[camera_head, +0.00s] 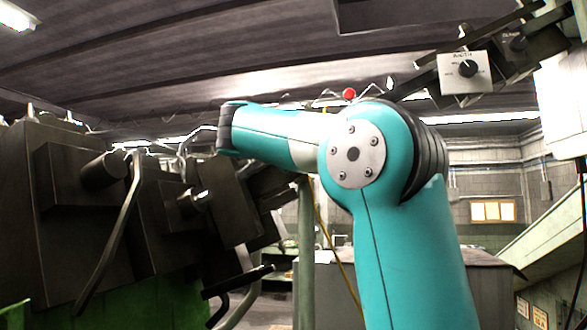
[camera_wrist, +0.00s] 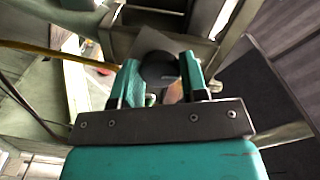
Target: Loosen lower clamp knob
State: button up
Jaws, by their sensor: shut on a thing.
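In the wrist view, my gripper (camera_wrist: 161,66) has its two teal fingers on either side of a dark round knob (camera_wrist: 157,68). The gripper is shut on this knob. A light grey plate (camera_wrist: 176,42) shows just behind it. The lower part of the knob and the finger contact are partly hidden by the gripper body. In the head view, my arm reaches left toward the machine and my gripper cannot be made out there. I cannot match the held knob to one in the head view.
The dark machine (camera_head: 90,220) fills the left of the head view, with a bent bar (camera_head: 112,235) and a dark cylinder (camera_head: 103,171) on its face. A control box (camera_head: 465,85) with a dial hangs at upper right. A yellow cable (camera_head: 333,247) hangs beside my arm.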

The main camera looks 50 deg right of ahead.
jog(key=m+b, duration=0.5)
jog(key=m, duration=0.2)
jog(key=shift+m, duration=0.4)
jog(key=o, duration=1.3)
jog(key=shift+a, duration=0.1)
jog(key=b+v, duration=0.1)
jog(key=v, duration=0.6)
jog(key=shift+s+a, duration=0.2)
jog(key=shift+a, duration=0.2)
jog(key=shift+r, duration=0.1)
